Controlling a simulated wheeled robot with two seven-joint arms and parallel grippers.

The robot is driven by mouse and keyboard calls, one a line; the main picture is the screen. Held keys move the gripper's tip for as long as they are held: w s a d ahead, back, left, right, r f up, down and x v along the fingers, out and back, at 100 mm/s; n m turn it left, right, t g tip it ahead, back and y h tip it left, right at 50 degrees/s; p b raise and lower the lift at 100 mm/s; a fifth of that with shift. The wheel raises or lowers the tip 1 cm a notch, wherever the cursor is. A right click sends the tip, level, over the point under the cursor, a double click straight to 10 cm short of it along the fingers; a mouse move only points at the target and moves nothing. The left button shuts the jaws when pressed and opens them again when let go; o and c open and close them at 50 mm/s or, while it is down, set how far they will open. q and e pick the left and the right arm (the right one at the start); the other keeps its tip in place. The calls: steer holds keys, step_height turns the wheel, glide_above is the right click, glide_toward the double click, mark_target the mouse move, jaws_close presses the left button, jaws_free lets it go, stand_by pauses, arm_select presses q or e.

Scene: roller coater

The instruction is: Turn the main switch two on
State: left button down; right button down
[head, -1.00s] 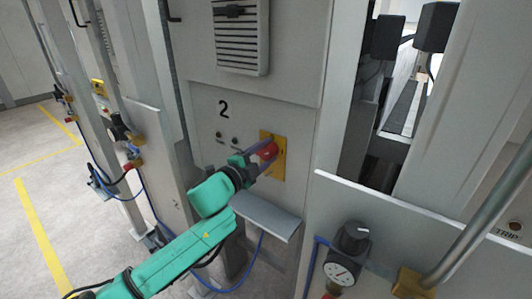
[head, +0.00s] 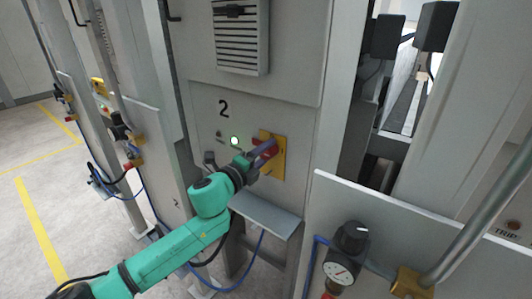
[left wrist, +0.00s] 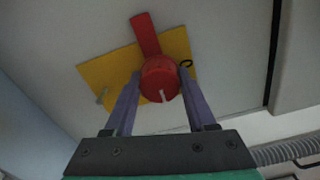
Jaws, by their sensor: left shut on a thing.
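The main switch two is a red rotary handle (head: 264,147) on a yellow plate (head: 280,164), on the grey panel below the black number 2 (head: 224,108). In the left wrist view the red handle (left wrist: 145,38) points up and slightly left from its round hub, over the yellow plate (left wrist: 105,70). My left gripper (head: 261,155) is at the switch, its purple fingers on either side of the red hub in the left wrist view (left wrist: 159,80), shut on it. A small lamp (head: 234,141) left of the switch glows whitish green. My right gripper is not in view.
A grey ledge (head: 267,215) sticks out just below the switch. A pressure gauge (head: 338,274) with a black regulator stands at the lower right. A vent (head: 241,38) is above the number. Open floor (head: 75,215) with yellow lines lies left.

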arm_select(q)
steer(key=shift+c, duration=1.1)
jaws_free()
steer(key=shift+a, duration=0.1)
steer(key=b+v, duration=0.4)
steer(key=v, duration=1)
steer(key=shift+s, duration=0.2)
steer(key=shift+a, duration=0.1)
